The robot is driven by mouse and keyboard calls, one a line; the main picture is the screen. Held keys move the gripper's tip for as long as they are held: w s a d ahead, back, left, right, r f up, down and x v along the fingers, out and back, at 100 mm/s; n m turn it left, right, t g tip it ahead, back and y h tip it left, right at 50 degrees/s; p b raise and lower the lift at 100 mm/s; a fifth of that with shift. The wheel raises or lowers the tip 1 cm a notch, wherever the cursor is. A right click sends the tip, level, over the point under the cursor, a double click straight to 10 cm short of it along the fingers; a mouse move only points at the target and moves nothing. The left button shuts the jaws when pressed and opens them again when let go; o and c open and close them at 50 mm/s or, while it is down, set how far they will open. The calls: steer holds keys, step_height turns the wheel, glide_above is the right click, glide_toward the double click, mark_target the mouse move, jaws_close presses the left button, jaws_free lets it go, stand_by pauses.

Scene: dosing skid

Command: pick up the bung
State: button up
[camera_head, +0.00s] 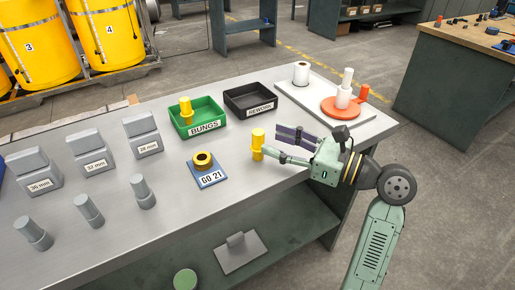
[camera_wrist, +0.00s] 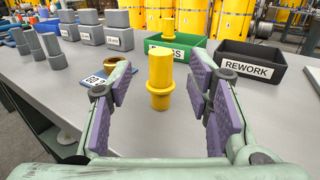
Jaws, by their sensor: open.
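A yellow bung (camera_head: 258,144) stands upright on the grey bench. My gripper (camera_head: 271,147) is at it from the right, low over the bench. In the wrist view the bung (camera_wrist: 160,79) stands ahead, between and a little beyond the purple pads of my open gripper (camera_wrist: 163,92). I see no clear contact with either pad. Another yellow bung (camera_head: 185,111) stands in the green BUNGS tray (camera_head: 218,112); it also shows in the wrist view (camera_wrist: 168,28).
A blue GO 21 gauge plate (camera_head: 208,179) with a ring lies left of the bung. The black REWORK tray (camera_head: 264,92) is behind. Grey blocks (camera_head: 143,137) and grey cylinders (camera_head: 88,209) stand at left. A white board (camera_head: 295,92) with an orange-based fixture is at back right.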

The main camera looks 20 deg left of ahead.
mark_target(258, 135)
steer(key=shift+w+a+f+p, duration=0.1)
steer(key=shift+w+a+p, duration=0.15)
steer(key=shift+a, duration=1.15)
steer(key=shift+w+a+f+p, duration=0.1)
steer(key=shift+w+a+p, duration=0.1)
steer(key=shift+a, duration=1.15)
steer(key=shift+c, duration=0.5)
jaws_close()
steer(key=shift+r, duration=0.1)
